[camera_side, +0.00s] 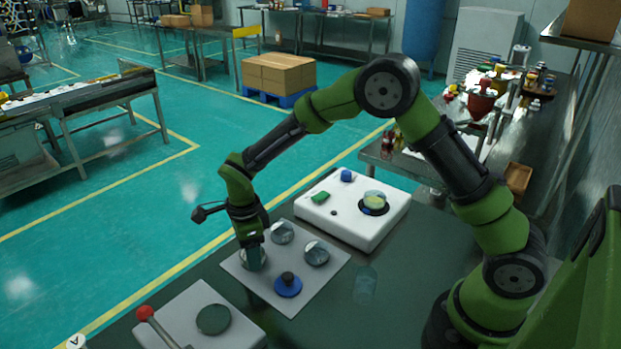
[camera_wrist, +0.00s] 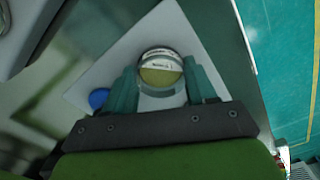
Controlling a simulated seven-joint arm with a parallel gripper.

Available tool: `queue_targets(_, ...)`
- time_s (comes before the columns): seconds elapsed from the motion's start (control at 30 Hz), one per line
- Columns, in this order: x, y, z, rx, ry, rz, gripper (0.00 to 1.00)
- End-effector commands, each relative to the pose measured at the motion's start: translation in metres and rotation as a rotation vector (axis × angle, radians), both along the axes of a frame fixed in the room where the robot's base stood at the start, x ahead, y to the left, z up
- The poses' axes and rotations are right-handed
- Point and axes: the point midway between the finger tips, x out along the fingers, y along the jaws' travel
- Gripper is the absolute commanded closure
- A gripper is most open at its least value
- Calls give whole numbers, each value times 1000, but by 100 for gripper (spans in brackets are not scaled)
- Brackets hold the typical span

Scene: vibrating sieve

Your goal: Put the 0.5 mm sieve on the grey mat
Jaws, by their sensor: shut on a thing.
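My gripper (camera_side: 252,254) points down at the left part of the light grey mat (camera_side: 300,300). It is shut on a round clear-walled sieve (camera_wrist: 160,68), with one finger on each side. The sieve has a yellowish mesh and a white label too small to read, so I cannot confirm its mesh size. It is at the mat; I cannot tell whether it touches it. Two other clear round sieves, one at the back (camera_side: 282,233) and one to the right (camera_side: 316,253), stand on the mat. A blue disc with a dark knob (camera_side: 288,286) lies at the mat's front.
A white sieving machine (camera_side: 352,225) with a round part holding yellowish material (camera_side: 374,199) stands behind. A clear cup (camera_side: 365,284) is right of the mat. A plate with a dark disc (camera_side: 213,319) and a red-knobbed lever (camera_side: 145,314) is front left.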

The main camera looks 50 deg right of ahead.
Motion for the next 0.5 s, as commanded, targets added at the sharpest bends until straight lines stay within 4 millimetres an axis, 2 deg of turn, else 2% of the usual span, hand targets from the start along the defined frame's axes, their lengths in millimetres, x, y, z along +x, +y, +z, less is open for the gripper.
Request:
queue_targets(0.27,0,0,-2,0,1,0,74)
queue_targets(0.3,0,0,-3,0,1,0,43)
queue_targets(0.47,0,0,-3,0,1,0,19)
queue_targets(0.5,0,0,-3,0,1,0,19)
